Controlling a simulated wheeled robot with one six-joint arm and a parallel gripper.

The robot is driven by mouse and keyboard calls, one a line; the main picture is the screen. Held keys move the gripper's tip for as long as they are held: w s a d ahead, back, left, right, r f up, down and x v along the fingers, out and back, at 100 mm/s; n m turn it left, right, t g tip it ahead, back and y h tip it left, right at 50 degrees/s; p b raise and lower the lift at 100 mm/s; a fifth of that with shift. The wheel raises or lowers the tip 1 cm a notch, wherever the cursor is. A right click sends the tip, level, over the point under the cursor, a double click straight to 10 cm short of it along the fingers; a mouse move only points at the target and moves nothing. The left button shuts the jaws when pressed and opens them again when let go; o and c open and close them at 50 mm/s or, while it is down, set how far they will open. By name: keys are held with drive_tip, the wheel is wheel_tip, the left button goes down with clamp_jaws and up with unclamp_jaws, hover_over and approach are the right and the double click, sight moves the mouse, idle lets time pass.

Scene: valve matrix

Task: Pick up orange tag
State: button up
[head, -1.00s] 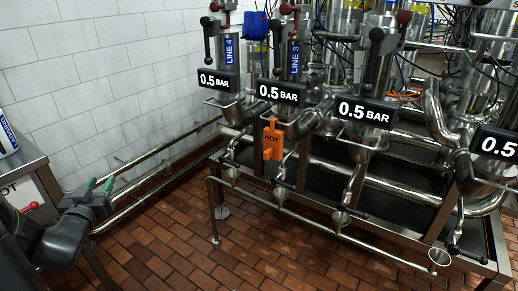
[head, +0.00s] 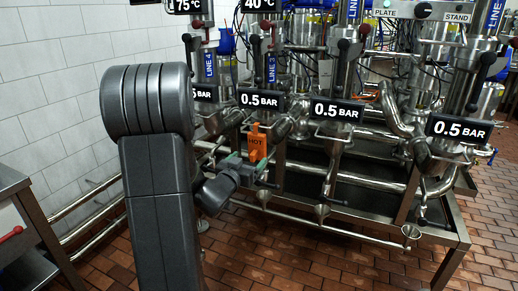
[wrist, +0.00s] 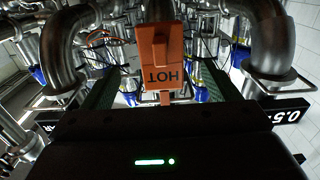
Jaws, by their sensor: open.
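The orange tag (head: 256,143), marked HOT, hangs on the pipework below the 0.5 BAR sign of line 3. In the wrist view the tag (wrist: 163,78) is upside down, in the upper middle. My gripper (head: 248,168) is open, with its green-padded fingers at the lower part of the tag in the head view. In the wrist view the fingers of my gripper (wrist: 155,88) show on the left and right of the tag, with gaps on both sides. I cannot tell how deep the tag lies between them.
Steel pipes (wrist: 65,50) curve close by on both sides in the wrist view. A low steel rail (head: 300,217) runs in front of the valve stand. A steel bench (head: 15,185) stands at the left. The brick floor (head: 270,260) in front is clear.

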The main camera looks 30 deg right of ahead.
sight(251, 155)
drive_tip(key=shift+b+x, duration=0.3)
drive_tip(key=shift+x, duration=2.65)
drive_tip(key=shift+w, duration=0.1)
drive_tip(key=c, duration=1.2)
